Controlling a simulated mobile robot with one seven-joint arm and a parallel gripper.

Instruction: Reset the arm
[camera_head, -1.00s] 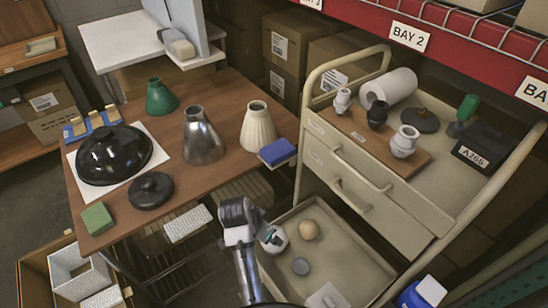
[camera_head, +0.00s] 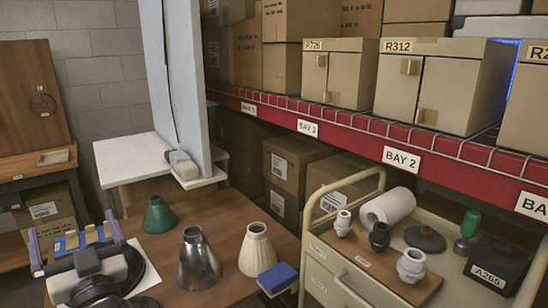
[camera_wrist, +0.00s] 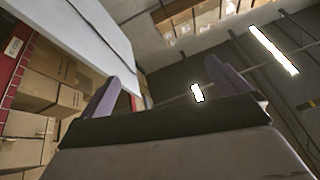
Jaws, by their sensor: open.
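My gripper (camera_head: 72,228) is raised at the left of the head view, in front of the table's left part. Its two purple fingers point upward and stand wide apart. In the wrist view the fingers of my gripper (camera_wrist: 160,75) are also apart, with nothing between them. On the brown table (camera_head: 225,215) stand a green lampshade (camera_head: 160,215), a metal lampshade (camera_head: 198,260) and a cream ribbed lampshade (camera_head: 257,250).
A cart (camera_head: 318,270) on the right holds several small lamp parts, a white roll (camera_head: 388,208) and a black box labelled A265 (camera_head: 497,266). A red-edged shelf (camera_head: 350,138) with cabinets runs behind. A white panel (camera_head: 172,90) stands upright at the back.

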